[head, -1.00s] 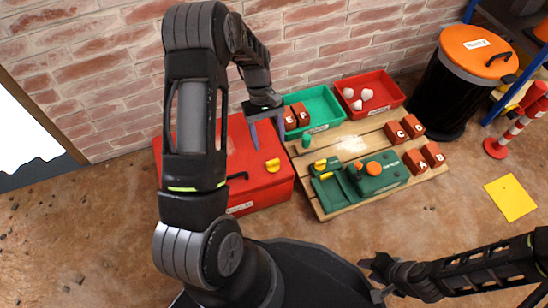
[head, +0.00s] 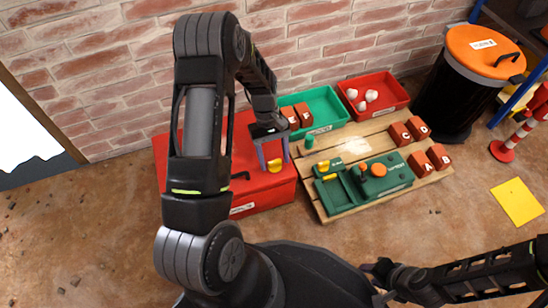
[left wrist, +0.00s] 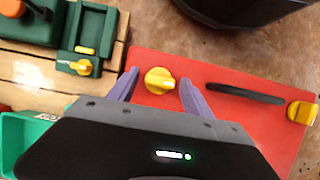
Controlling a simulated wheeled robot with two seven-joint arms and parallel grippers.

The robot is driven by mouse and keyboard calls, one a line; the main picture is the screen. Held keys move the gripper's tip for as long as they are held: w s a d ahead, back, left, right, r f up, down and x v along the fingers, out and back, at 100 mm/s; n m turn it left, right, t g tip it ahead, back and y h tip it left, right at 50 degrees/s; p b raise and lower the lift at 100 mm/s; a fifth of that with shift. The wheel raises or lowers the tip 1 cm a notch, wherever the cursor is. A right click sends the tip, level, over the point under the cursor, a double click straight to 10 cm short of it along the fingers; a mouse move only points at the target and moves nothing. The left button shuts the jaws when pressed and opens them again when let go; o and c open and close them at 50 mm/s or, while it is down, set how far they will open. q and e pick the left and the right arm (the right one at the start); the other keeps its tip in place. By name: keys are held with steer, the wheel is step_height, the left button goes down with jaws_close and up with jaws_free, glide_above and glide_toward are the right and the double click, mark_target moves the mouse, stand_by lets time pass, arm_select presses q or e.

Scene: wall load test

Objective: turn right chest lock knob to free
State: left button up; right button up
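The red chest (head: 262,192) stands against the brick wall, its lid facing up. Its right lock knob (head: 275,166) is yellow; it also shows in the left wrist view (left wrist: 160,80), with a pale ridge lying nearly level in that picture. My left gripper (head: 274,154) is open, its two purple fingers on either side of this knob; I cannot tell whether they touch it. Another yellow knob (left wrist: 302,112) sits at the chest's other end, hidden by my arm in the head view. My right gripper (head: 376,272) is low at the right, its fingers unclear.
A black handle (left wrist: 245,93) lies between the knobs. To the right, a wooden pallet (head: 325,208) carries a green device (head: 385,178) and red blocks (head: 420,163). Green (head: 325,112) and red (head: 383,99) trays stand behind it. A black bin (head: 445,100) stands farther right.

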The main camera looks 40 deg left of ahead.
arm_select(q)
jaws_close()
stand_by(0.4)
steer(key=shift+m+p, duration=0.3)
steer(key=shift+m, duration=0.2)
steer(key=m+g+y+p, duration=0.1)
steer(key=m, duration=0.1)
steer(key=shift+w+d+r+m, duration=0.1)
steer(key=shift+m, duration=0.2)
steer(key=m+p, duration=0.1)
steer(key=m, duration=0.1)
steer(key=m+y+p, duration=0.1)
steer(key=m, duration=0.1)
steer(key=shift+d+g+y, duration=0.1)
steer(key=shift+g+y, duration=0.2)
steer(key=shift+g, duration=0.1)
steer(key=m+y+p, duration=0.1)
steer(key=m, duration=0.2)
steer(key=m+y+p, duration=0.1)
steer(key=m, duration=0.2)
steer(key=shift+d, duration=0.2)
steer(key=m, duration=0.2)
steer(key=m+y+p, duration=0.1)
steer(key=m, duration=0.1)
steer(key=shift+t+y, duration=0.3)
steer(key=shift+t, duration=0.1)
steer(key=shift+m, duration=0.3)
